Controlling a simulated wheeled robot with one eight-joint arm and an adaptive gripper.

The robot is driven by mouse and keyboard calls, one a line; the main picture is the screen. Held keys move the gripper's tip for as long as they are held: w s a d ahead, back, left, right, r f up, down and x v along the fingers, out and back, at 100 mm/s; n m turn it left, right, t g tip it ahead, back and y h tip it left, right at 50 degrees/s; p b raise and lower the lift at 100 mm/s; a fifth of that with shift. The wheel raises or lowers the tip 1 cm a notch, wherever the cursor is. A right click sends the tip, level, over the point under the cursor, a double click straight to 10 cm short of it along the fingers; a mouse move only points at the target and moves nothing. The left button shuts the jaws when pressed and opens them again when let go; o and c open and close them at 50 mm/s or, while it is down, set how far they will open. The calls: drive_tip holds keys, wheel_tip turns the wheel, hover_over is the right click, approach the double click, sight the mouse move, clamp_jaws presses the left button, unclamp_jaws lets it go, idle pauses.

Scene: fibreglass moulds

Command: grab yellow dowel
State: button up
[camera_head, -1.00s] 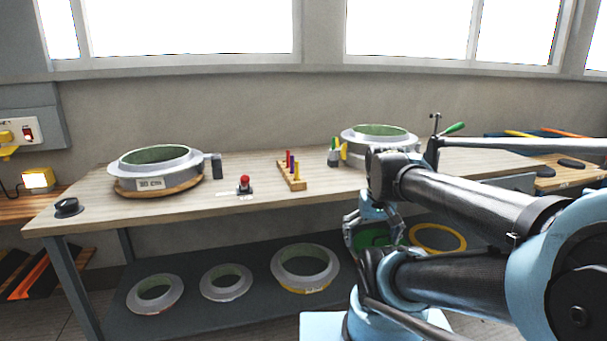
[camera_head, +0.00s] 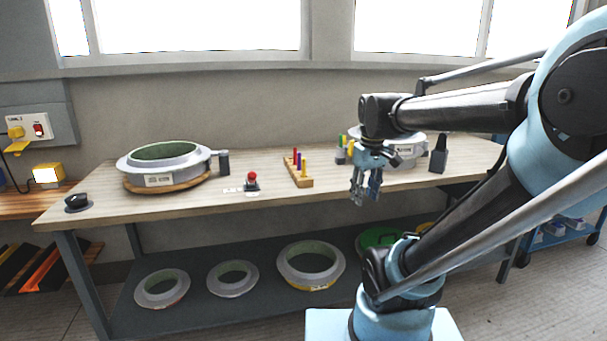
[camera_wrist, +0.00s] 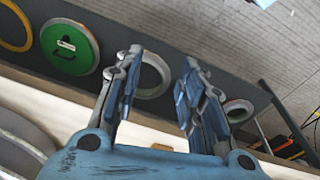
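A yellow dowel (camera_head: 304,168) stands upright at the near end of a small wooden rack (camera_head: 299,180) on the bench, in front of a red dowel (camera_head: 295,156) and a purple-blue one. My gripper (camera_head: 365,193) hangs over the bench's front edge, to the right of the rack and apart from it, fingers pointing down. In the wrist view my gripper (camera_wrist: 158,88) is open, with its fingers well apart and nothing between them. The dowels do not show in the wrist view.
A red-topped device (camera_head: 252,182) and a large mould (camera_head: 160,165) stand left of the rack. Another mould (camera_head: 408,150) and a dark upright object (camera_head: 438,156) stand behind my gripper. The lower shelf holds several rings and a green disc (camera_wrist: 70,46). Bench between rack and gripper is clear.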

drive_tip(key=w+a+r+n, duration=0.3)
drive_tip(key=w+a+r, duration=0.1)
drive_tip(key=w+r, duration=0.15)
drive_tip(key=w+a+r+n, duration=0.3)
drive_tip(key=w+a+r, duration=0.15)
drive_tip(key=w, duration=0.25)
wheel_tip(320, 180, up, 5)
drive_tip(key=n+g, duration=0.2)
drive_tip(key=n, duration=0.4)
hover_over(304, 169)
drive_tip(key=w, duration=0.1)
wheel_tip(304, 169, down, 11)
drive_tip(key=shift+w+a+f, duration=0.1)
drive_tip(key=shift+f, duration=0.05)
drive_tip(key=shift+s+f, duration=0.2)
drive_tip(key=shift+f, duration=2.75)
clamp_jaws()
